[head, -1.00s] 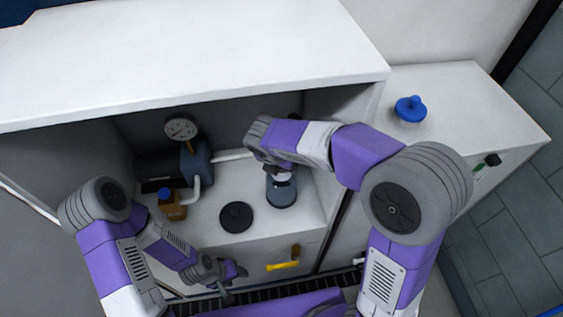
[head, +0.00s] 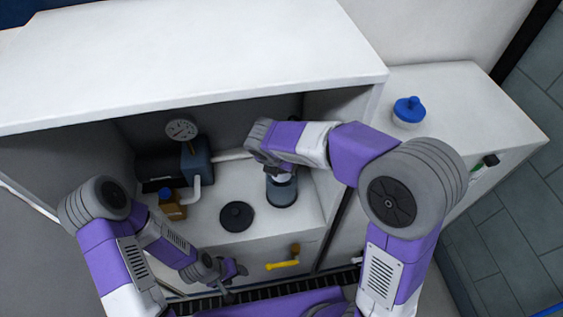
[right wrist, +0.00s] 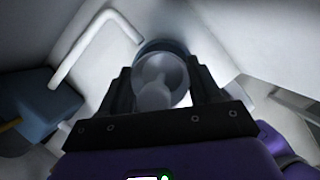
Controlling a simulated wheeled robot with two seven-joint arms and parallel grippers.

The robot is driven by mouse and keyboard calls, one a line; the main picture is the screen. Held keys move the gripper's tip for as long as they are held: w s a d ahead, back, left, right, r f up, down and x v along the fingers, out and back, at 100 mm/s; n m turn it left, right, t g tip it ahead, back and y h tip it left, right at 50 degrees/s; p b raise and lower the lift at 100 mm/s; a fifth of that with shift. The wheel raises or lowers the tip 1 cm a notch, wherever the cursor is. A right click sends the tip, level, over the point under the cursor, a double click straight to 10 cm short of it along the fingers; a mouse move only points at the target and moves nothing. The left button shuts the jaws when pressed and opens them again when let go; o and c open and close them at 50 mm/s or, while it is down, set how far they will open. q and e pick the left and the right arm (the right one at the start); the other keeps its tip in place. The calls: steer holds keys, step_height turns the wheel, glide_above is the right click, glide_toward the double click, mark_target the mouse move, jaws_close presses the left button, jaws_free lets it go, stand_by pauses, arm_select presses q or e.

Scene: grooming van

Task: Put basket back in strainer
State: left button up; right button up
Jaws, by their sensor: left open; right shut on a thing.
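The strainer (head: 282,196) is a blue-grey open cylinder standing upright on the white cabinet floor. Its dark rim also shows in the right wrist view (right wrist: 160,46). My right gripper (right wrist: 160,88) is shut on the pale grey basket (right wrist: 172,70), with one black finger on each side. The basket overlaps the strainer's opening in that view; how deep it sits is hidden. In the head view my right wrist covers most of the basket. A round black lid (head: 236,216) lies flat left of the strainer. My left gripper (head: 234,285) is open and empty near the cabinet's front edge.
A pump with a blue-grey block (head: 195,161), a pressure gauge (head: 181,130) and white pipe stand behind left. A brown bottle (head: 172,204) with a blue cap is at left. A yellow-handled valve (head: 283,265) is in front. The cabinet roof overhangs the back.

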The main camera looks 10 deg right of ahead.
steer(key=shift+f, duration=0.15)
steer(key=shift+f+b, duration=0.3)
steer(key=shift+f, duration=0.25)
steer(key=shift+f, duration=0.1)
stand_by(0.5)
